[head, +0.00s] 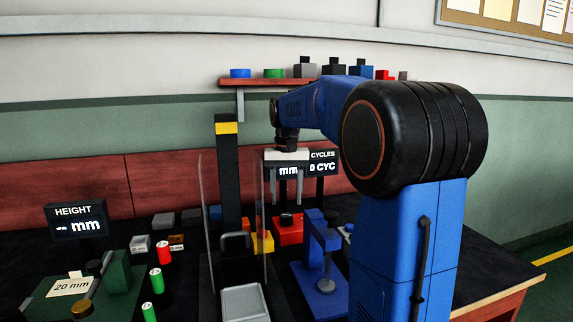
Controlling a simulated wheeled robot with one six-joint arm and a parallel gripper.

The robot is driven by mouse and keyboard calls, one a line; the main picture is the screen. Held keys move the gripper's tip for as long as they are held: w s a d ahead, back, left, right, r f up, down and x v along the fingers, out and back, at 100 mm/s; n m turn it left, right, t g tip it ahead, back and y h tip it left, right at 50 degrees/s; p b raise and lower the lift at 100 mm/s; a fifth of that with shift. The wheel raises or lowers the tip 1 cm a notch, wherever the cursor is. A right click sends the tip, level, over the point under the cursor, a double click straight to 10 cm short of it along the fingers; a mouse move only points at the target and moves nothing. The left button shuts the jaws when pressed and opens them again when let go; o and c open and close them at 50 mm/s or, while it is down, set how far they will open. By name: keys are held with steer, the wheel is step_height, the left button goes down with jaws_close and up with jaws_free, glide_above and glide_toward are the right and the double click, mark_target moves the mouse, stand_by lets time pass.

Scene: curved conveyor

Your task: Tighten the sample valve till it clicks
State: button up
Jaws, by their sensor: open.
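My gripper (287,198) hangs from the blue arm with its two grey fingers pointing down and apart, nothing seen between them. Below it on the bench is a red block with a black knob on top (289,232); it may be the sample valve, but no label shows. The fingertips appear above the knob, and I see no contact. My arm hides part of the bench to the right.
A black post with a yellow band (228,180) and clear panels (203,210) stand left of my gripper. A blue clamp fixture (322,262) stands right of the red block. A loaded shelf (262,82) is behind.

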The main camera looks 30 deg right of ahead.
step_height(320, 180, up, 12)
steer(key=shift+f, duration=0.15)
stand_by(0.7)
steer(key=n, duration=1.2)
glide_toward(287, 215)
step_height(287, 215, down, 9)
steer(key=shift+f, duration=0.1)
steer(key=c, duration=1)
